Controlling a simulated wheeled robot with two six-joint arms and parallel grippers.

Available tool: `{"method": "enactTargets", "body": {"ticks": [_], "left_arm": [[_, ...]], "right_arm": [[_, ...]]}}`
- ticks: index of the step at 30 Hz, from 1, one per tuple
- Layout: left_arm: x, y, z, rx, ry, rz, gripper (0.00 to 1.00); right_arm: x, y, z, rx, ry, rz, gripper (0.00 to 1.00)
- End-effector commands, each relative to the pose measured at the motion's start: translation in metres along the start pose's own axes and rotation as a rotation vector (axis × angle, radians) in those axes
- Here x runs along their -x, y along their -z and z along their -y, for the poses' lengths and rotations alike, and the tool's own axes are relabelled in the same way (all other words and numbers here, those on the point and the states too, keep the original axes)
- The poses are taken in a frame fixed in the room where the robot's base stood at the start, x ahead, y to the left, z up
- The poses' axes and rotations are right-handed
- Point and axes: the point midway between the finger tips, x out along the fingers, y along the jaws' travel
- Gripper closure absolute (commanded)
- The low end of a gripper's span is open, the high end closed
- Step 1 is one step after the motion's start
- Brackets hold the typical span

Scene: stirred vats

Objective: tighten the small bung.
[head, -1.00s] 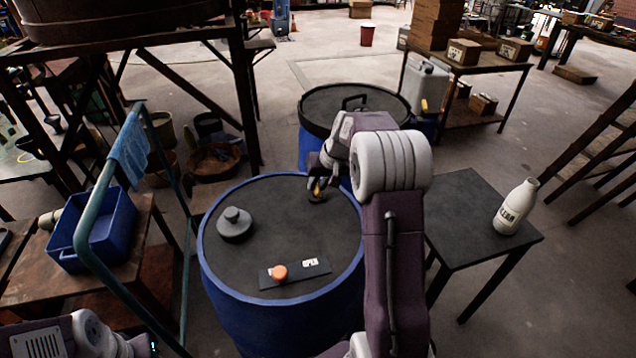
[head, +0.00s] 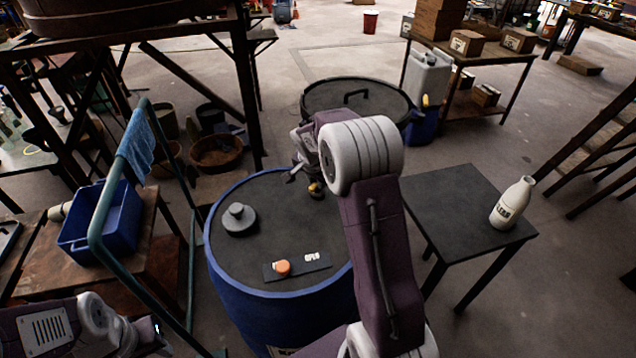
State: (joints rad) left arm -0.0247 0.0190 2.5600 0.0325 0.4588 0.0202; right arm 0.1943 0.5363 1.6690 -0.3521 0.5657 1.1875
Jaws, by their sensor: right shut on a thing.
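The small bung (head: 316,189) is a small brass-coloured piece at the far part of the blue drum's dark top (head: 275,225). My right gripper (head: 305,184) reaches down there from the upper right and is shut on the small bung. My wrist and fingers partly cover the spot, so how deep the bung sits is hidden. A larger grey bung (head: 239,220) sits on the left of the drum top, clear of the gripper. My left gripper (head: 158,338) is low at the bottom left, away from the drum; its fingers are too unclear to read.
A dark plate with an orange cap (head: 283,268) and a white label lies on the near drum top. A lidded drum (head: 357,100) stands behind. A dark table (head: 455,205) with a white bottle (head: 511,204) is on the right. A green rail (head: 112,200) stands left.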

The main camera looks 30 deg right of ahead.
Motion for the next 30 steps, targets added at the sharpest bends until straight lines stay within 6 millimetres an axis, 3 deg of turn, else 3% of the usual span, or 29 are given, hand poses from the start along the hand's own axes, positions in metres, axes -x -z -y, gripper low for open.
{"method": "enactTargets", "body": {"ticks": [3,9,21,30], "left_arm": [[-0.017,-0.002,0.0,0.0,0.0,0.0,0.64],[-0.027,-0.003,0.001,0.0,0.0,0.0,0.64],[-0.021,-0.002,0.0,0.0,0.0,0.0,0.64],[-0.016,-0.002,0.0,0.0,0.0,0.0,0.64]], "right_arm": [[-0.005,-0.003,0.002,-0.099,-0.038,-0.023,1.0],[-0.003,-0.002,0.004,-0.271,-0.11,-0.059,1.0],[0.0,-0.001,0.007,-0.545,-0.224,-0.115,1.0],[-0.001,-0.001,0.008,-0.648,-0.267,-0.136,1.0]]}}
